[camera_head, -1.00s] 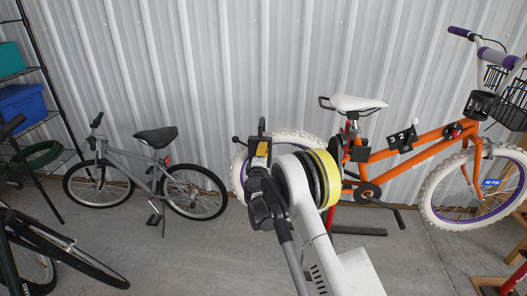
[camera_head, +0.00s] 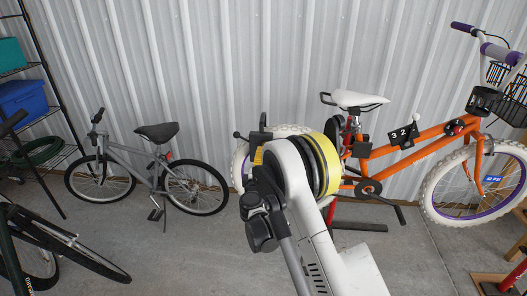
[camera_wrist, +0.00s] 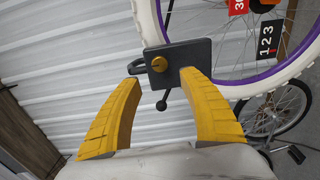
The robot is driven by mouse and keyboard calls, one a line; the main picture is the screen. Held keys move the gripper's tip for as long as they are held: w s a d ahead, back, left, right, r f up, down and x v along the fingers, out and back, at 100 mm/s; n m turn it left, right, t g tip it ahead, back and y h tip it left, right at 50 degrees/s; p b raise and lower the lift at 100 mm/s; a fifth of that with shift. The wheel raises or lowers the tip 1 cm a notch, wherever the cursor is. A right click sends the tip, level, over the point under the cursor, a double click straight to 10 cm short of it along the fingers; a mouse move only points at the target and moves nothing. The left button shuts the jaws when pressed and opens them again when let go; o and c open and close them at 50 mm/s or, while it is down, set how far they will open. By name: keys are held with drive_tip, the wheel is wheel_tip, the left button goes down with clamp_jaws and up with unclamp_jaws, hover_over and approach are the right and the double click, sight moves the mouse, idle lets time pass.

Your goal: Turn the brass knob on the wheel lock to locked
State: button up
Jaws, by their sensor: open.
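In the wrist view the wheel lock is a dark grey plate (camera_wrist: 190,54) in front of the white-tyred wheel with a purple rim (camera_wrist: 225,88). Its round brass knob (camera_wrist: 159,64) has a dark mark across its face. A black lever with a ball end (camera_wrist: 162,104) hangs from the plate's lower edge, and a dark loop (camera_wrist: 137,68) sticks out at left. My gripper (camera_wrist: 160,80) is open, its yellow fingers on either side of the knob and slightly below it, with nothing between them. Contact with the plate cannot be told. In the head view my arm hides most of the gripper and lock.
A grey bike (camera_head: 150,165) stands left. A shelf with a blue bin (camera_head: 22,101) and a dark bike (camera_head: 60,250) are farther left. Open floor lies between.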

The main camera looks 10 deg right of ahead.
drive_tip(key=shift+v, duration=1.5)
drive_tip(key=s+d+r+m+g, duration=0.3)
drive_tip(key=s+d+r+m, duration=0.15)
drive_tip(key=s+r, duration=0.25)
drive_tip(key=s+d+r+m+g, duration=0.3)
drive_tip(key=s+d+r+m, duration=0.15)
drive_tip(key=s+r, duration=0.35)
drive_tip(key=s+a+f+m+g+y, duration=0.1)
drive_tip(key=s+a+m+g+y, duration=0.1)
drive_tip(key=s, duration=1.2)
drive_tip(key=s+a+f+m+g+y, duration=0.2)
drive_tip(key=s+a+m+y, duration=0.1)
drive_tip(key=s, duration=1.1)
drive_tip(key=shift+f+m+y, duration=0.25)
drive_tip(key=shift+m+y, duration=0.05)
